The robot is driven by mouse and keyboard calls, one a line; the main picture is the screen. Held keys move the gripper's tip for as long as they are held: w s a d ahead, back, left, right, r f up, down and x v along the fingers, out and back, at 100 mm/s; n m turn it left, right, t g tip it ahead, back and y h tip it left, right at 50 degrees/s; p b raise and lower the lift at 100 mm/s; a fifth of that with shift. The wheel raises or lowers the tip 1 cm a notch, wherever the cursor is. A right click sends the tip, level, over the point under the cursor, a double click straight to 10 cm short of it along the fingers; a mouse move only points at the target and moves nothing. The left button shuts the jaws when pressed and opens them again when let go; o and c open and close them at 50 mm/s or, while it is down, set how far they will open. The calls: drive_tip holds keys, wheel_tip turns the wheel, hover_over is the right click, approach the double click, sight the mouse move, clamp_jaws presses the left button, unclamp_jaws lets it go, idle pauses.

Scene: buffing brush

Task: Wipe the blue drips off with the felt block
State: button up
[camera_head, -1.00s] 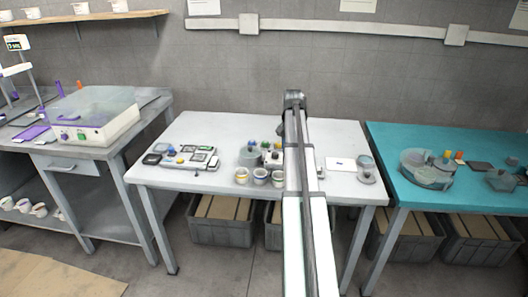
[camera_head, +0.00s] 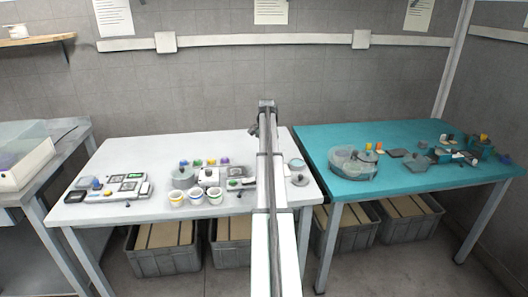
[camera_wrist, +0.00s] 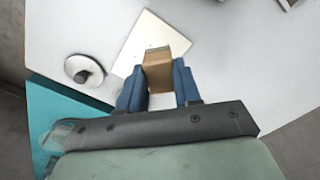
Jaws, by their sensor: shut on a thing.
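My gripper (camera_wrist: 158,78) shows in the wrist view with its two blue fingers shut on a tan block (camera_wrist: 163,66), which I take to be the felt block. The block is in front of a pale rectangular plate (camera_wrist: 143,36) on the white table; I cannot tell whether they touch. No blue drips can be made out on the visible part of the plate, and the block and fingers hide some of it. In the head view my arm hides the gripper, the block and the plate.
A grey round-based object with a knob (camera_wrist: 83,70) stands left of the plate in the wrist view. On the white table (camera_head: 130,160) are several cups (camera_head: 196,197) and a grey panel set (camera_head: 108,187). The teal table (camera_head: 310,142) adjoins on the right, holding a round clear container (camera_head: 353,163).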

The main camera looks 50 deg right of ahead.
drive_tip(key=shift+f, duration=3.9)
drive_tip(key=shift+s+d+r, duration=0.1)
drive_tip(key=shift+s+d, duration=0.5)
clamp_jaws()
drive_tip(key=shift+s+d, duration=2.1)
drive_tip(key=shift+d, duration=0.05)
drive_tip(key=w+a, duration=0.5)
drive_tip(key=shift+w+a, duration=0.3)
drive_tip(key=shift+a, duration=0.1)
drive_tip(key=shift+s+d+r, duration=0.1)
drive_tip(key=shift+r, duration=3.9)
